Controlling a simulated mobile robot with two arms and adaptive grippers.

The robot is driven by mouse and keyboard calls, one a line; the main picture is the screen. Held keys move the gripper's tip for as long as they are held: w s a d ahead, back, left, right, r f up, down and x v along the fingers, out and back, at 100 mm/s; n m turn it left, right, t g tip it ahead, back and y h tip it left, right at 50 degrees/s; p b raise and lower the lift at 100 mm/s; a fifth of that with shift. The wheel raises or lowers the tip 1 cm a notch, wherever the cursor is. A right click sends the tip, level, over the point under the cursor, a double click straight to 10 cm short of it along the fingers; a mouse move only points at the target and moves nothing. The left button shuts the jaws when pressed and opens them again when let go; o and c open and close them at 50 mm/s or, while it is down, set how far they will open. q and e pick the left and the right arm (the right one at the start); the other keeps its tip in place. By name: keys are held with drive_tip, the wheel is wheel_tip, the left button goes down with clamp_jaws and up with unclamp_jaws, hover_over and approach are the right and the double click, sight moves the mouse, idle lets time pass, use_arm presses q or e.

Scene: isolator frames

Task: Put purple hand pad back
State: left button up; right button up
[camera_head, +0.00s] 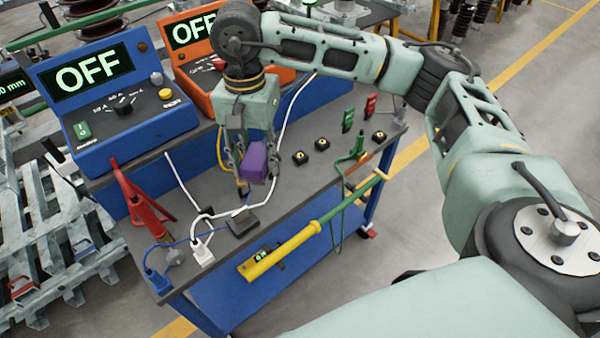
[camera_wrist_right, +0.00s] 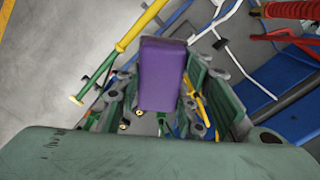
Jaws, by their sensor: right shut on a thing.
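The purple hand pad (camera_head: 255,161) is a small purple block held between the fingers of my right gripper (camera_head: 243,172), above the grey top of the blue bench. In the right wrist view the pad (camera_wrist_right: 162,75) fills the space between the fingers of the right gripper (camera_wrist_right: 163,100). The fingers are closed on its sides. A dark flat square pad (camera_head: 242,222) lies on the bench top just below and in front of the gripper. My left gripper is not in view.
A blue OFF unit (camera_head: 110,95) and an orange OFF unit (camera_head: 190,50) stand at the back of the bench (camera_head: 300,190). Red clamps (camera_head: 140,195), white and blue cables, and small black parts (camera_head: 322,144) lie around. A yellow-green pole (camera_head: 310,230) runs along the front edge.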

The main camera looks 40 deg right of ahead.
use_arm(q)
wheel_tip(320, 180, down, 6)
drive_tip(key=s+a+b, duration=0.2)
drive_tip(key=b, duration=0.2)
use_arm(e)
drive_tip(key=s+d+f+m, duration=0.3)
drive_tip(key=f+m, duration=0.4)
drive_tip(key=f, duration=0.3)
drive_tip(key=shift+m, duration=0.4)
drive_tip(key=w+d+f+p, duration=0.1)
drive_tip(key=w+d+f, duration=0.1)
drive_tip(key=d, duration=0.1)
drive_tip(key=w+d+f, duration=0.2)
drive_tip(key=w+f, duration=0.1)
drive_tip(key=w+d+f+p, duration=0.1)
drive_tip(key=w+d+f, duration=0.1)
drive_tip(key=d, duration=0.1)
drive_tip(key=shift+w+d+f+p, duration=0.15)
drive_tip(key=shift+w+d+p, duration=0.05)
drive_tip(key=shift+d+p, duration=0.15)
wheel_tip(320, 180, down, 4)
drive_tip(key=shift+r+p, duration=0.25)
drive_tip(key=shift+p, duration=0.4)
drive_tip(key=shift+f, duration=0.3)
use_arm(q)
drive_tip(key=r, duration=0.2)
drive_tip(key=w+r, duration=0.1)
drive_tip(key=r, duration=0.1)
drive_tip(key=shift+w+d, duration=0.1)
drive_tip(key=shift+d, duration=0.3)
